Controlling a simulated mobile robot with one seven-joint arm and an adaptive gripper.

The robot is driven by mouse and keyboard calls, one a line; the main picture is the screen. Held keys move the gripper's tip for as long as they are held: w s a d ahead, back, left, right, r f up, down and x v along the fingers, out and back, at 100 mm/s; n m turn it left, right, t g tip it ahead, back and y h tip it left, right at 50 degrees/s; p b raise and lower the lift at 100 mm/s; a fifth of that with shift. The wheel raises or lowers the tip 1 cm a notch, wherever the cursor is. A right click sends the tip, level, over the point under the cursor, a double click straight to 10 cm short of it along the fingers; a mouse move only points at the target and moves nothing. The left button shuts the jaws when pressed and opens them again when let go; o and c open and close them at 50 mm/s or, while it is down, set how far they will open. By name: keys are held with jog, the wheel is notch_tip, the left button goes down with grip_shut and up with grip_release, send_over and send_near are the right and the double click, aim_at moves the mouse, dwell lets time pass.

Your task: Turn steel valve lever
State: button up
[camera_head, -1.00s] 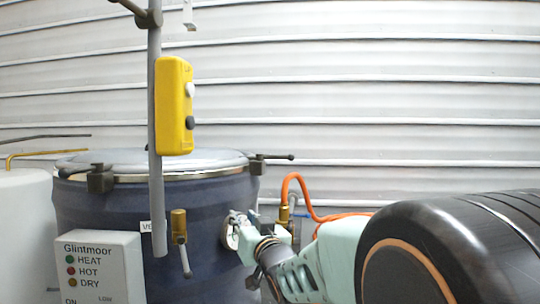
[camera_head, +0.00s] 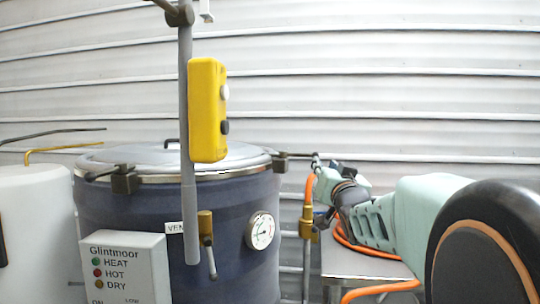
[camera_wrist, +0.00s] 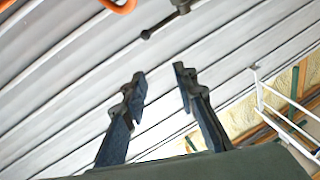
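A brass valve (camera_head: 206,225) with a grey steel lever (camera_head: 211,262) stands at the front of the dark blue drum (camera_head: 110,215); the lever hangs down, slightly tilted. A second brass valve (camera_head: 307,222) joins the orange hose right of the drum; a small part beside it may be its lever. My gripper (camera_head: 317,166) is above and close to this second valve, right of the drum's rim. The wrist view shows my gripper (camera_wrist: 160,74) with its fingers apart and nothing between them.
A yellow control box (camera_head: 207,110) hangs on a grey pole in front of the drum. A dial gauge (camera_head: 260,231) sits on the drum's side. A dark clamp handle (camera_wrist: 165,22) is beyond my fingertips in the wrist view. A metal table (camera_head: 350,262) stands at right.

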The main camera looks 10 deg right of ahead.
jog(key=shift+s+d+r+m+h, duration=0.25)
jog(key=shift+d+r+m+h, duration=0.25)
jog(key=shift+d+r, duration=0.55)
jog(key=shift+f, duration=0.1)
